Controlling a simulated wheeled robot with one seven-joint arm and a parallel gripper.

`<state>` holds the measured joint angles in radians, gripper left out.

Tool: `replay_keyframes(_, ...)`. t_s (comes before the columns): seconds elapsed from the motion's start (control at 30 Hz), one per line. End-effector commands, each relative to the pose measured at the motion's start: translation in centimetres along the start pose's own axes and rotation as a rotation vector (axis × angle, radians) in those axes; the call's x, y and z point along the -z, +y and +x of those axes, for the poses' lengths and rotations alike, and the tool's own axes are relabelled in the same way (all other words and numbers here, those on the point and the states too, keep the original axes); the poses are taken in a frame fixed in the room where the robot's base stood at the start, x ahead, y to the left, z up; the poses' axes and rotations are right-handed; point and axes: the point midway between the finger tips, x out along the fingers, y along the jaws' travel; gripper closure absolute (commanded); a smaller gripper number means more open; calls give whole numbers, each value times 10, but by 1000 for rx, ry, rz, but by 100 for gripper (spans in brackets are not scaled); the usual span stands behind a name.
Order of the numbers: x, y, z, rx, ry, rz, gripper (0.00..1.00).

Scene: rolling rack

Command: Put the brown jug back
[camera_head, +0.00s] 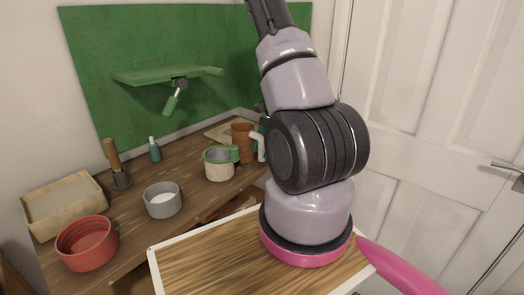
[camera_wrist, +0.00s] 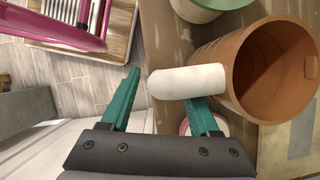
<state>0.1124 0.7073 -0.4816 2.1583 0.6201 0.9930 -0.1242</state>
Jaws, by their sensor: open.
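The brown jug (camera_head: 241,134) stands at the far right part of the wooden bench, close to the green board. In the wrist view the jug (camera_wrist: 275,70) fills the right side, its open mouth facing the camera and its interior empty. Its white handle (camera_wrist: 185,81) sticks out to the left. My gripper (camera_wrist: 160,88) is open, with two teal fingers. The left finger is clear of the handle. The right finger's tip is hidden behind the handle, and I cannot tell if they touch. In the head view my arm hides most of the gripper.
A cream cup with a green handle (camera_head: 219,164) stands just left of the jug. Further left are a grey bowl (camera_head: 163,200), a red bowl (camera_head: 86,244), a beige tray (camera_head: 64,205) and a small bottle (camera_head: 154,150). A green shelf (camera_head: 160,74) overhangs the bench.

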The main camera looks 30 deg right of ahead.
Motion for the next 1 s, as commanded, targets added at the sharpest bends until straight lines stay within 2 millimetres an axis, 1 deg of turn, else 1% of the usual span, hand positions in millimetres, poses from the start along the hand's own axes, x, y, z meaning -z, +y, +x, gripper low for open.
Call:
replay_keyframes(0.17, 1, -1, -35, 6, 3, -1, 38)
replay_keyframes(0.3, 1, -1, -66, 7, 3, 0, 38)
replay_keyframes(0.4, 1, 0, -85, 5, 3, 0, 38)
replay_keyframes(0.5, 1, -1, -100, 4, 3, -1, 38)
replay_keyframes(0.63, 0, 0, -111, 2, 2, -1, 38)
replay_keyframes(0.7, -5, -1, -117, 8, 3, -13, 38)
replay_keyframes(0.77, -14, -3, -124, 20, 7, -40, 38)
replay_keyframes(0.87, -44, -6, -143, 56, 21, -125, 38)
replay_keyframes(0.97, -87, -7, -168, 104, 51, -251, 38)
replay_keyframes(1.0, -104, -5, -177, 123, 67, -306, 38)
